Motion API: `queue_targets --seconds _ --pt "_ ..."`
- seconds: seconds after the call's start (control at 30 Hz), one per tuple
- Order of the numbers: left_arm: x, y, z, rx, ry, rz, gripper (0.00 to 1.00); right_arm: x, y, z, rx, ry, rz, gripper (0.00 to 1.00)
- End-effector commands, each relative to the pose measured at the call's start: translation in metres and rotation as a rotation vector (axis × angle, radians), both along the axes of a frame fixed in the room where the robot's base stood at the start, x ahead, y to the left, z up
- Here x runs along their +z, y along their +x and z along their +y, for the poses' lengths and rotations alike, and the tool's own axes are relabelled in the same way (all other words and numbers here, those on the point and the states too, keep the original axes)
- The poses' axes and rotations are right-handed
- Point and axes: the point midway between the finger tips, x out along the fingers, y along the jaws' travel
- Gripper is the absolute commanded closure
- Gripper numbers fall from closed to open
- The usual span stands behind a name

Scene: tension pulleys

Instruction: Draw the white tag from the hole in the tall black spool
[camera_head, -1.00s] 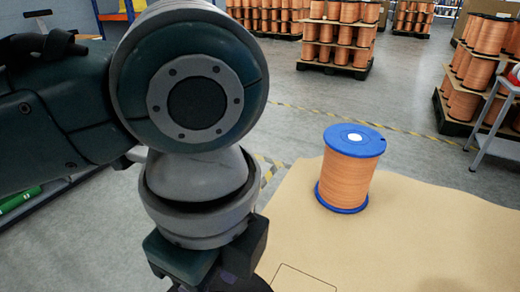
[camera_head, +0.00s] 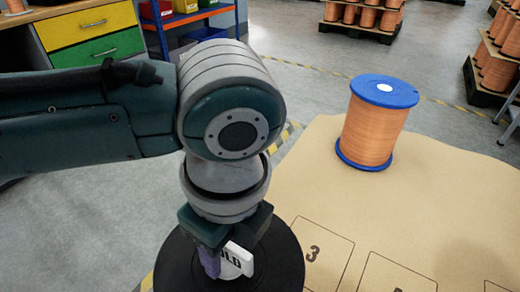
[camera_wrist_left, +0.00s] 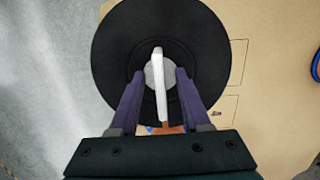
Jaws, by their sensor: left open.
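The black spool (camera_head: 287,262) stands at the near left edge of the tan board, partly hidden by my left arm. Its round black top and paler centre also show in the left wrist view (camera_wrist_left: 115,50). The white tag (camera_head: 240,255) stands up at the spool's centre, with dark letters partly visible. In the left wrist view the tag (camera_wrist_left: 160,85) is a thin upright strip. My left gripper (camera_wrist_left: 160,76) is open, with one purple finger on each side of the tag and a gap on both sides. The hole is hidden. My right gripper is not in view.
A copper-wound spool with blue flanges (camera_head: 375,122) stands at the back of the tan board (camera_head: 450,190). Outlined, numbered spaces on the board's front are empty. Drawers (camera_head: 95,35), a blue shelf and pallets of copper spools stand farther back.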

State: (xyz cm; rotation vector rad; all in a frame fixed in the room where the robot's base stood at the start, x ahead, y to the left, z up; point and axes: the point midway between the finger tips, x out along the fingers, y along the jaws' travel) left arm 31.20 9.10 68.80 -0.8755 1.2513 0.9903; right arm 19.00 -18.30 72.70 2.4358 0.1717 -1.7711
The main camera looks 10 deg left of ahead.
Motion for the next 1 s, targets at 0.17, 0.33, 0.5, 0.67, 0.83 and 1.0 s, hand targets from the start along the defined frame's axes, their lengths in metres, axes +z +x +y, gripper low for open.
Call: queue_targets --seconds 0.17,0.33,0.5,0.67,0.83,1.0 --pt "-0.0003 -0.0001 -0.0002 0.000 -0.001 0.000 0.53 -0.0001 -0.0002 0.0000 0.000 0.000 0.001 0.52" --pt "-0.0001 -0.0001 -0.0003 0.000 -0.001 0.000 0.65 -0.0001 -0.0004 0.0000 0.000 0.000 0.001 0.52" --pt "-0.0001 0.0000 -0.0003 0.000 -0.001 -0.001 0.84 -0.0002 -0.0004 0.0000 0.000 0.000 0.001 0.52" --pt "0.0000 0.0000 -0.0003 0.000 -0.001 0.000 1.00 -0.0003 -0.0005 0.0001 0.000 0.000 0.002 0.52" --pt "0.0000 0.0000 -0.0003 0.000 -0.001 0.000 1.00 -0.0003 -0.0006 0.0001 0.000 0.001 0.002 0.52" --pt "0.0001 -0.0001 -0.0003 0.000 -0.001 0.000 1.00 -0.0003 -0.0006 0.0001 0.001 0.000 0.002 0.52"
